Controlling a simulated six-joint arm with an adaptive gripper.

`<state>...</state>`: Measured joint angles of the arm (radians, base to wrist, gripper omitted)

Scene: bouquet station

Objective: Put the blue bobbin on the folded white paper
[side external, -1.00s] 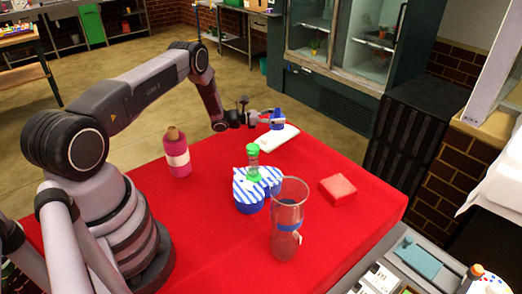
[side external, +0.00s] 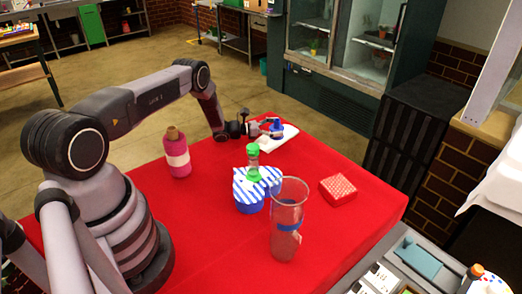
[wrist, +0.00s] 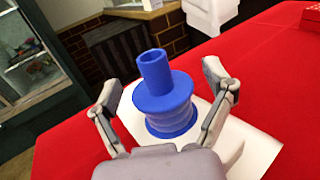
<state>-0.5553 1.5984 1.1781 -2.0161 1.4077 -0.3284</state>
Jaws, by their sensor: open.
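The blue bobbin (wrist: 166,95) stands upright on the folded white paper (wrist: 252,139) in the wrist view. In the side view the bobbin (side external: 277,130) is small and partly hidden by my gripper, and the paper (side external: 285,141) lies flat at the far side of the red table. My gripper (wrist: 165,85) is open, with one finger on each side of the bobbin and a gap showing on both sides. In the side view my gripper (side external: 268,125) is low beside the bobbin.
A pink bottle (side external: 177,154), a blue-striped item (side external: 246,190) with a green-capped bottle (side external: 253,163) at it, a tall clear vase (side external: 287,225) and a red box (side external: 338,189) stand on the red table (side external: 215,240).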

